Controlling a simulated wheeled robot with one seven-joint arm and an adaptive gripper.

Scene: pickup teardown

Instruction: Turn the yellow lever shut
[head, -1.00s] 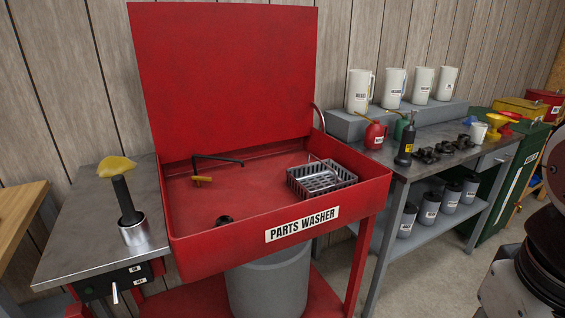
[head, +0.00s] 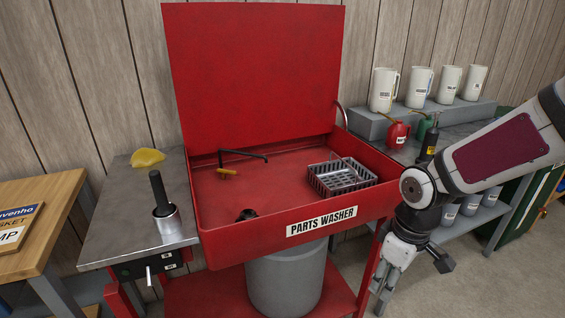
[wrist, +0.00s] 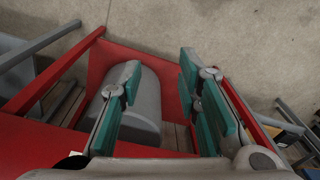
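The yellow lever (head: 227,172) is small and sits at the base of a dark bent spout (head: 243,154) near the back wall inside the red parts washer basin. The parts washer (head: 350,213) has its lid raised. My gripper (head: 381,300) hangs low in front of the basin's right corner, outside it and well away from the lever. In the wrist view my gripper (wrist: 158,100) has its teal-padded fingers spread apart with nothing between them. The lever does not show in the wrist view.
A metal basket (head: 342,178) stands in the basin's right part, and a dark round part (head: 246,214) lies near its front. A grey drum (head: 288,284) stands under the basin. A brush in a metal can (head: 167,222) stands on the left bench. Open floor lies at front right.

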